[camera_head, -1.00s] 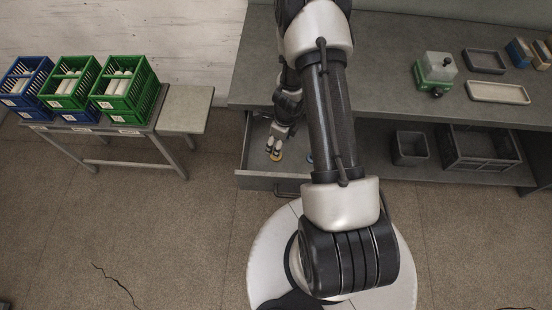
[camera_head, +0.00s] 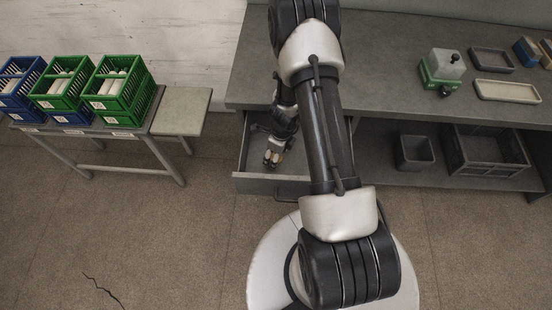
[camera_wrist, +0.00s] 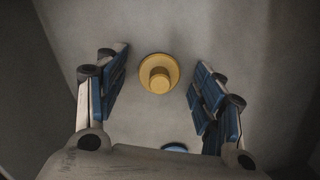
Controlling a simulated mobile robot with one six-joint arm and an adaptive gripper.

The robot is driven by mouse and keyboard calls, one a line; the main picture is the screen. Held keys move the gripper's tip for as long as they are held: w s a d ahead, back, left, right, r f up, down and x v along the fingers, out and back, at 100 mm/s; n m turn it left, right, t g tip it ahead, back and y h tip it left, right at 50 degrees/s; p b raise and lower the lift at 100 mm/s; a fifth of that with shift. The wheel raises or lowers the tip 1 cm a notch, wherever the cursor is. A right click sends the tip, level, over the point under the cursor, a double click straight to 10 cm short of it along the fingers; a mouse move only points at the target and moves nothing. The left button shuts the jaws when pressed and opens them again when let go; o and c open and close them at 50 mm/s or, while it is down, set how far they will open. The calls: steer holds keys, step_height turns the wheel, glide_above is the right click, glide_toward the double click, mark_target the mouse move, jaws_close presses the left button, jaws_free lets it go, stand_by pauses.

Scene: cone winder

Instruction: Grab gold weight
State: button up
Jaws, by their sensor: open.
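The gold weight (camera_wrist: 159,73) shows in the wrist view as a round disc with a raised knob, standing on the grey drawer floor. My gripper (camera_wrist: 155,88) is open, with one blue-padded finger on each side of the weight and clear gaps between. The weight appears a little beyond the fingertips; I cannot tell the exact depth. In the head view my gripper (camera_head: 273,160) points down into the open drawer (camera_head: 250,184), and the weight is hidden there.
A blue round thing (camera_wrist: 175,147) lies in the drawer near my palm, partly hidden. The drawer walls stand close around the gripper. A grey bin (camera_head: 415,152) and a dark crate (camera_head: 487,151) sit on the shelf to the right. Green crates (camera_head: 118,92) stand on the left table.

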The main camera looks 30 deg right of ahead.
steer(key=shift+c, duration=0.2)
steer(key=c, duration=1.1)
steer(key=shift+r, duration=0.15)
